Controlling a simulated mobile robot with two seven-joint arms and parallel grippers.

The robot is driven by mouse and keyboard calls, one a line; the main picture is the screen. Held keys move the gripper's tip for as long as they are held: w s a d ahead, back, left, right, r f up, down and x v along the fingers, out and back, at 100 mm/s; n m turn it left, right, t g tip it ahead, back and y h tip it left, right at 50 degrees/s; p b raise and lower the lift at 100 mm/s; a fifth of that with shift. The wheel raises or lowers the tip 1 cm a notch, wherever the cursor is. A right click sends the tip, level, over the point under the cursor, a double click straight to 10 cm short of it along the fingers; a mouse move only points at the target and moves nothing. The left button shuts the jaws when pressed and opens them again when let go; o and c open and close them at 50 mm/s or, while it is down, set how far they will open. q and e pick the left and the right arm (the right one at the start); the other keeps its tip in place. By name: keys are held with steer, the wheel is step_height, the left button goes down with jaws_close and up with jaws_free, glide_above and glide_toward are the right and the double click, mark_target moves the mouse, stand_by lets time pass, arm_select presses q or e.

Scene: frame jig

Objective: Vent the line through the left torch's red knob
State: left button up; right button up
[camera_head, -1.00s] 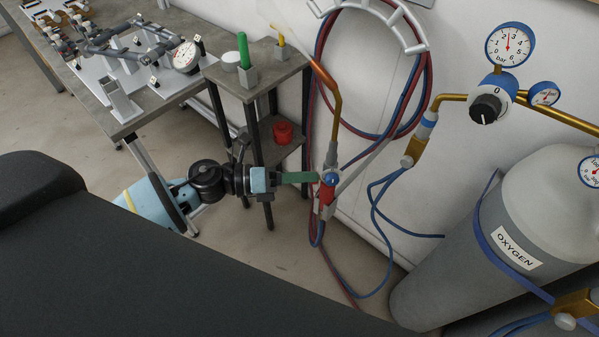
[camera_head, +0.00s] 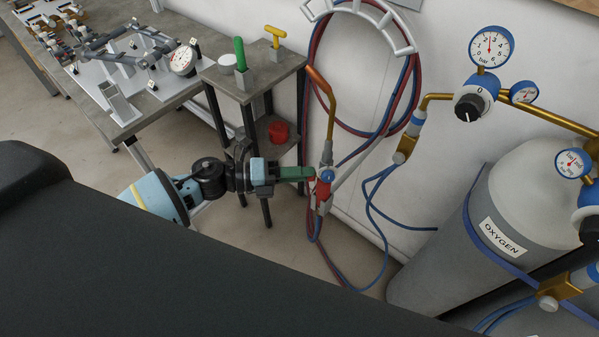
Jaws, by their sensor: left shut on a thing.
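The torch (camera_head: 332,115) stands upright against the wall, with a bent copper tube. Its blue knob (camera_head: 327,175) faces me, and red parts (camera_head: 322,191) show just below it. My left gripper (camera_head: 312,174) comes in from the left with green fingers. It is shut at the left side of the torch, beside the blue knob. The fingers hide most of what they grip; it appears to be the red knob. No flame shows at the torch tip. My right gripper is not in view.
A small stand (camera_head: 282,70) holds a green stick (camera_head: 240,54), a yellow T-shaped key (camera_head: 275,38) and, lower, a red pot (camera_head: 278,132). Hoses hang on a wall rack (camera_head: 375,12). The regulator gauge (camera_head: 491,47) and oxygen cylinder (camera_head: 455,215) are at right.

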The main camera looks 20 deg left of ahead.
arm_select(q)
steer(key=o, duration=1)
steer(key=b+v, duration=0.1)
steer(key=v, duration=0.6)
steer(key=shift+s+a, duration=0.15)
steer(key=shift+a, duration=0.2)
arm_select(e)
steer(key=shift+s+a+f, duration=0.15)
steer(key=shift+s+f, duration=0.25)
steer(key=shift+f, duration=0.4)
